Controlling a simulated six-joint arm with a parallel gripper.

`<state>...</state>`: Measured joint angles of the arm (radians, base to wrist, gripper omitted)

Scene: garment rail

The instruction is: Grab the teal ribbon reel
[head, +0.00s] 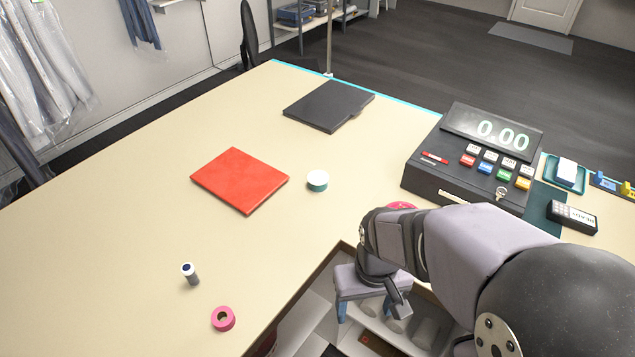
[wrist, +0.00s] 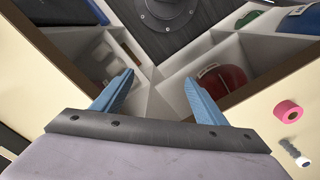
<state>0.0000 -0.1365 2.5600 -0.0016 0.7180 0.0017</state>
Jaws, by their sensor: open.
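The teal ribbon reel (head: 317,181) stands on the cream counter in the head view, with a white top and a teal side. It is just right of the red folder and apart from it. It does not show in the wrist view. My gripper (head: 372,306) is open, with blue fingers, over the open shelves at the counter's inner edge, below and right of the reel in the picture. In the wrist view my gripper (wrist: 160,80) has its fingers spread with nothing held between them.
A red folder (head: 240,180), black folder (head: 328,105), pink roll (head: 223,318) and small spool (head: 190,274) lie on the counter (head: 110,240). A cash register (head: 470,165) stands right. Another pink item (head: 402,205) is partly hidden behind my arm. Space around the reel is clear.

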